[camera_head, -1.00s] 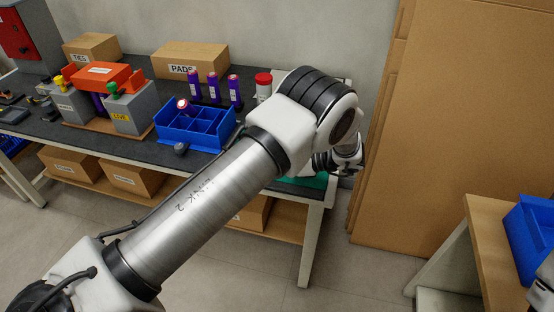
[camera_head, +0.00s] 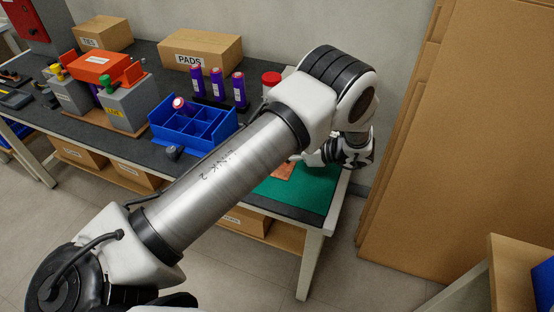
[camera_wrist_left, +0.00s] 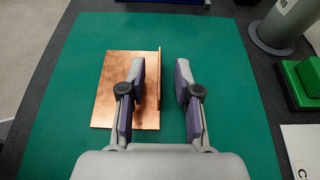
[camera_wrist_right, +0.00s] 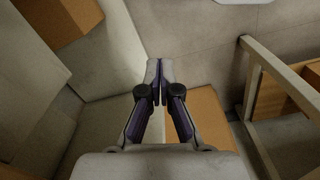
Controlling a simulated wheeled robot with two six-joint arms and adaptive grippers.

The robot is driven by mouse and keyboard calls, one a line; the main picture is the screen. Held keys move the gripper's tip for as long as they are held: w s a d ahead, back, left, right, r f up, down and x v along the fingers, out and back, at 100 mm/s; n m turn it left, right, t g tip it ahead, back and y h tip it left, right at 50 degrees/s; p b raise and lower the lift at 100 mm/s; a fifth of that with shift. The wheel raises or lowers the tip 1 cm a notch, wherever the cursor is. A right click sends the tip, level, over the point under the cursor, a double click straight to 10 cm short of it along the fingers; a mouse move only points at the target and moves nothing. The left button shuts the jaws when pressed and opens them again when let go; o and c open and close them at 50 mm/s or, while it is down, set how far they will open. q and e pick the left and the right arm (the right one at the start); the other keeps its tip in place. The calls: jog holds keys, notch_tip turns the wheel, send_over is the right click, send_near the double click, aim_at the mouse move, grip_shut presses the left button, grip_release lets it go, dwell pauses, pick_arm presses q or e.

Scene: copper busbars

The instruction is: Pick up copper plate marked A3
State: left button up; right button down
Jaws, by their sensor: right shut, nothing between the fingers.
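A copper plate (camera_wrist_left: 105,95) lies on a green mat (camera_wrist_left: 228,95) in the left wrist view, with a narrow raised edge along its right side. No A3 mark is readable. My left gripper (camera_wrist_left: 160,72) is open and empty above it. Its left finger is over the plate, its right finger is over bare mat, and the raised edge lies between them. In the head view, part of the copper plate (camera_head: 284,172) shows on the mat (camera_head: 310,192) beside my left arm, which hides the rest. My right gripper (camera_wrist_right: 159,66) is shut and empty, away from the mat.
In the left wrist view, a grey cylinder (camera_wrist_left: 272,35) and a green block (camera_wrist_left: 298,82) stand right of the mat. In the head view, a blue divided bin (camera_head: 190,128) is on the bench. Cardboard sheets (camera_head: 470,130) lean to the right.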

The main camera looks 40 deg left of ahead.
pick_arm(q)
jog(key=shift+s+a+f, duration=0.15)
jog(key=shift+a+f, duration=0.15)
jog(key=shift+a, duration=0.3)
jog(key=shift+r, duration=0.1)
grip_shut()
